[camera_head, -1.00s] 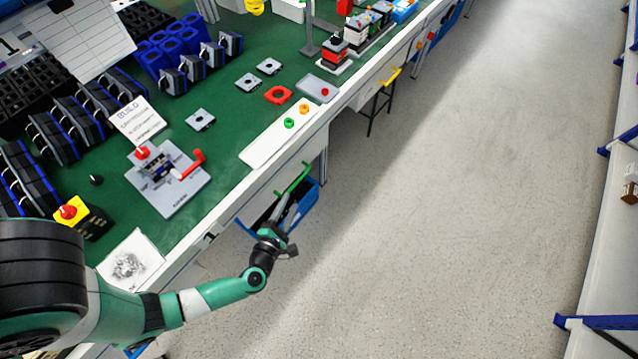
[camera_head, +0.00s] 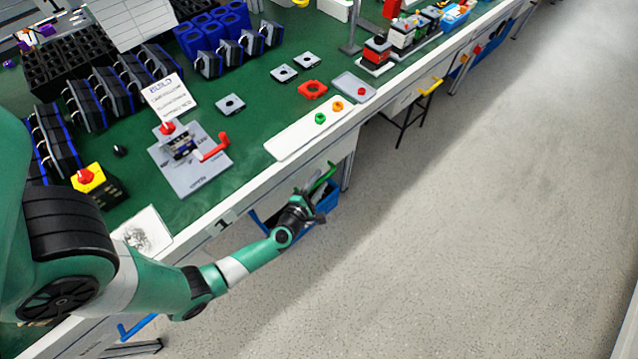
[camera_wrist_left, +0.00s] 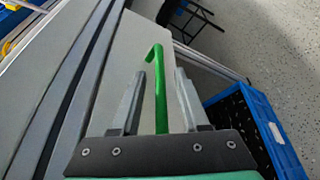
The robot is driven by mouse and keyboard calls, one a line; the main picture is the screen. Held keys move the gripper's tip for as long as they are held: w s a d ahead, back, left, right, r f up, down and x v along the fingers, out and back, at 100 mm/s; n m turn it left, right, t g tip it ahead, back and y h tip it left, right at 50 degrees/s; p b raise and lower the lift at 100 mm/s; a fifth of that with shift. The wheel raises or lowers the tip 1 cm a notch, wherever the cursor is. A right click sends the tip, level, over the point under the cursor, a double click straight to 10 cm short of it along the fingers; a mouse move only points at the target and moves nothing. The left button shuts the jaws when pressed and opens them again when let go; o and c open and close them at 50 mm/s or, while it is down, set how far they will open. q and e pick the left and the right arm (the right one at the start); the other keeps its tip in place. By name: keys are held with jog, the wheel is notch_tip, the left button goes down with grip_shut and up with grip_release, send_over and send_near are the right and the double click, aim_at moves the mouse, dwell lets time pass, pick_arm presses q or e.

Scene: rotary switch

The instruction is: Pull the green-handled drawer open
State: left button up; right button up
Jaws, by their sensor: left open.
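The green handle (camera_head: 323,177) is on the front of a drawer under the green-topped workbench. In the left wrist view the green handle (camera_wrist_left: 157,90) is a bent bar against the pale drawer front (camera_wrist_left: 120,65). My left gripper (camera_head: 305,197) is at the bench's front side, by the handle. In the left wrist view its two grey fingers (camera_wrist_left: 160,95) are apart, with the handle bar showing between them. Whether the fingers touch the bar cannot be told. The drawer looks flush with the bench front. My right gripper is not in view.
A blue crate (camera_head: 325,200) stands below the handle, close to my left gripper; it also shows in the left wrist view (camera_wrist_left: 250,120). A yellow handle (camera_head: 431,86) is further along the bench. The floor to the right is clear.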

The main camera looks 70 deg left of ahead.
pick_arm(q)
jog(key=shift+c, duration=0.2)
grip_shut()
dwell(1.3)
